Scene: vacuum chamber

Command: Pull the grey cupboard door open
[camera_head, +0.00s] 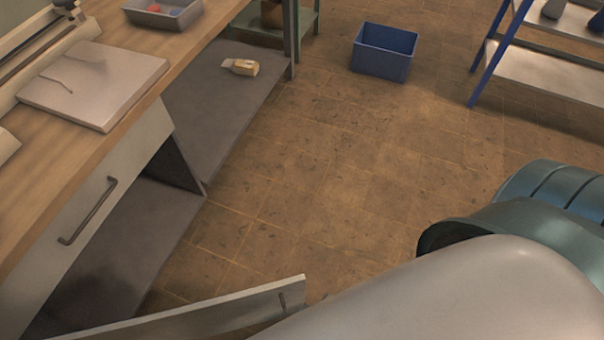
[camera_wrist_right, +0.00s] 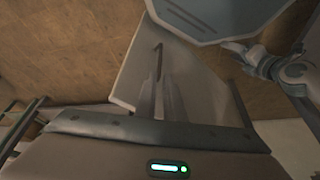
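The grey cupboard door (camera_head: 215,310) stands swung out from under the workbench at the bottom of the head view, with the dark cupboard space showing behind it. Its dark bar handle (camera_head: 282,299) is near the free end. In the right wrist view the door (camera_wrist_right: 205,85) lies beyond my right gripper (camera_wrist_right: 163,82), and its handle (camera_wrist_right: 158,58) runs down toward the fingertips. The two fingers look apart, close to the handle; I cannot tell whether they touch it. My arm hides this gripper in the head view. I do not make out my left gripper.
A drawer front with a bar handle (camera_head: 88,212) is above the cupboard. The workbench (camera_head: 155,60) carries a flat plate and a grey tray. A blue bin (camera_head: 383,52) stands on open tiled floor. A blue-legged shelf (camera_head: 535,70) is at the right.

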